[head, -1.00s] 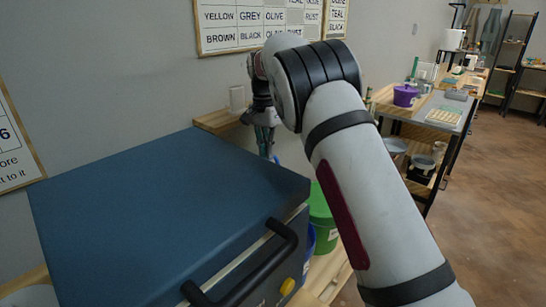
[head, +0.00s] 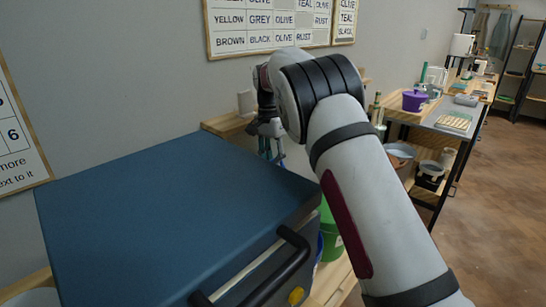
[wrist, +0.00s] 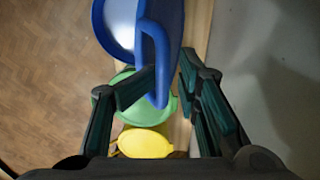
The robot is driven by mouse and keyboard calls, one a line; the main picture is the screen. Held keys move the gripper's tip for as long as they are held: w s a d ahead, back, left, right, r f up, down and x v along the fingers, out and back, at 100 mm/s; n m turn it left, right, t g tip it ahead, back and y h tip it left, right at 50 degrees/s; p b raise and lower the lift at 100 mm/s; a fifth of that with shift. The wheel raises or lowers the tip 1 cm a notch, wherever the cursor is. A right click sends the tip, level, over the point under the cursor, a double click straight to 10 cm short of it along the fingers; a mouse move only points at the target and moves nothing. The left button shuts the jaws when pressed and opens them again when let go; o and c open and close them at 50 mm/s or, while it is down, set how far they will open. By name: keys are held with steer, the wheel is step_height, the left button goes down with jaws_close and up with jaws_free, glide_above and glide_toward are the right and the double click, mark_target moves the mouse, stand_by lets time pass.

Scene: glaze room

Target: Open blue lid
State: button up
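The blue lid (wrist: 173,32) shows in the wrist view, tilted up nearly edge-on, with a loop handle (wrist: 155,52) on its face. A pale round surface with a blue rim (wrist: 116,27) shows to the left of the lid, perhaps the open bucket. In the head view my gripper (head: 272,146) is beyond the blue-topped box, near the wall; the lid is hidden there.
A large box with a dark blue top (head: 165,220) and black handle (head: 285,265) fills the near left. A green bucket (head: 329,232) stands beside it. A yellow object (wrist: 145,143) is below the green one in the wrist view. A work table (head: 440,122) stands right; floor there is clear.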

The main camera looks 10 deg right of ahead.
steer(key=shift+w+a+r, duration=0.1)
steer(key=shift+w+r, duration=0.05)
steer(key=shift+r, duration=1.75)
steer(key=shift+w+r, duration=0.1)
steer(key=shift+r, duration=1.75)
